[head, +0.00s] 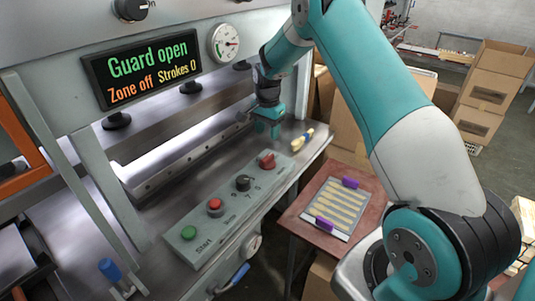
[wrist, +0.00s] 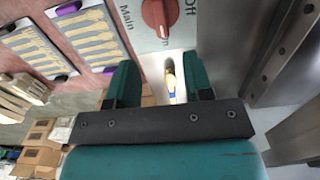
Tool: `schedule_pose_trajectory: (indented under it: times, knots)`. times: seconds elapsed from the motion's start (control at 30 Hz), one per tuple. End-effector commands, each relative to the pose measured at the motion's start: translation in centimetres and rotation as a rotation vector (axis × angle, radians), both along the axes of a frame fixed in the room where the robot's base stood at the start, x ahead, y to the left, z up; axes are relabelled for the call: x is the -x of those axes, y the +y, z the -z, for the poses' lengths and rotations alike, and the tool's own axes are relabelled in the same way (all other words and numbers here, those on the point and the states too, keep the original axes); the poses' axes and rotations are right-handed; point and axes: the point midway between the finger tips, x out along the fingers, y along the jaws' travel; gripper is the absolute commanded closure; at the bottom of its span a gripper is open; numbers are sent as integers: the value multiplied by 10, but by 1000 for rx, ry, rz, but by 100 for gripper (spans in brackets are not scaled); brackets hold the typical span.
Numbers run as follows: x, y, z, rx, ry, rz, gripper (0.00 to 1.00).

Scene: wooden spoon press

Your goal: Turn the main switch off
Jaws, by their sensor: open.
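The main switch is a red rotary knob (head: 266,160) at the far right end of the grey control panel (head: 228,207). In the wrist view the red knob (wrist: 159,16) is at the top, cut by the frame edge, with "Main" to its left and "Off" to its right. A small pale mark shows on its lower side; I cannot tell its setting surely. My gripper (head: 268,129) is above the press table, behind the knob and apart from it. In the wrist view my gripper's two fingers (wrist: 162,78) are spread, with nothing held between them.
A small brush (head: 303,140) lies on the table near the gripper. The panel also has a black knob (head: 243,183), a red button (head: 215,206) and a green button (head: 189,232). The display (head: 143,67) reads "Guard open, Zone off, Strokes 0". A spoon tray (head: 337,208) stands right.

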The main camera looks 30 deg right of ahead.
Motion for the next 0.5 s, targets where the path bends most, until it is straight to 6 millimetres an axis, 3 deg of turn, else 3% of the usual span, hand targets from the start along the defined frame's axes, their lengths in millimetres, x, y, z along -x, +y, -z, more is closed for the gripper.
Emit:
schedule_pose_trajectory:
  times: [0.3, 0.5]
  knots:
    - [1, 1, 70, -1, 4, -2, 53]
    - [0, 1, 99, -1, 0, -3, 53]
